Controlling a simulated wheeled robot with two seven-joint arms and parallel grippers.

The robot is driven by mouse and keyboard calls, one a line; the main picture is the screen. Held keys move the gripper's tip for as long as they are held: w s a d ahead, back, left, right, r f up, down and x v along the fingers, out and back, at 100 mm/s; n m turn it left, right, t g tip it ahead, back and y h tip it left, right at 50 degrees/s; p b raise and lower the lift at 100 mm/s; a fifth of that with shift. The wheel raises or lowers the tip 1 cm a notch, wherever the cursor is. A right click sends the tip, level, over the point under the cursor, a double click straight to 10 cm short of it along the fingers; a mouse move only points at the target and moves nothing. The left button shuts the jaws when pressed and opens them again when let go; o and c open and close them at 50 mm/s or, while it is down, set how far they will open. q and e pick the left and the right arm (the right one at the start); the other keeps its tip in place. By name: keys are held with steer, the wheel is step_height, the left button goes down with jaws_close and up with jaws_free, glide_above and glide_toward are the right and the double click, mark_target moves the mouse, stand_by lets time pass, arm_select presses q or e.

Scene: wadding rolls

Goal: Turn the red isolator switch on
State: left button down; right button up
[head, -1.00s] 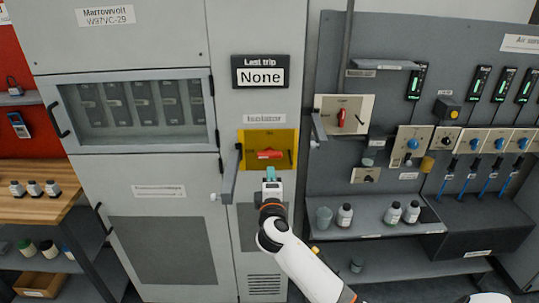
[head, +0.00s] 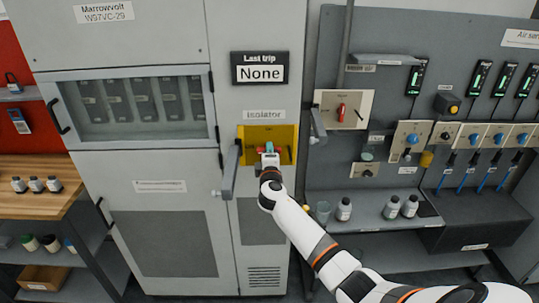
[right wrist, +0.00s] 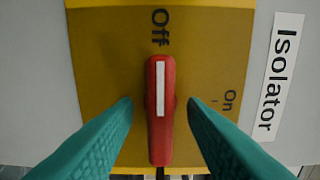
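The red isolator switch handle (right wrist: 160,115) is on a yellow plate (head: 285,136) on the grey cabinet, below a label reading Isolator. In the right wrist view, the white stripe on the handle points at the word Off; the word On is to the right. In the head view the handle is mostly hidden behind my right gripper (head: 268,149). My right gripper is open, with one teal fingertip on each side of the handle. A gap shows between each fingertip and the handle. My left gripper is not in view.
A grey lever handle (head: 230,171) sticks out just left of the yellow plate. Another red switch (head: 341,112) is on a beige plate to the right, with a second grey lever (head: 318,127) beside it. A shelf with bottles (head: 391,207) is at the lower right.

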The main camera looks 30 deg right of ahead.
steer(key=shift+c, duration=0.6)
jaws_close()
steer(key=shift+f+m+b, duration=0.1)
steer(key=shift+m+b, duration=6.75)
steer(key=shift+m, duration=2.15)
steer(key=shift+o, duration=0.6)
jaws_free()
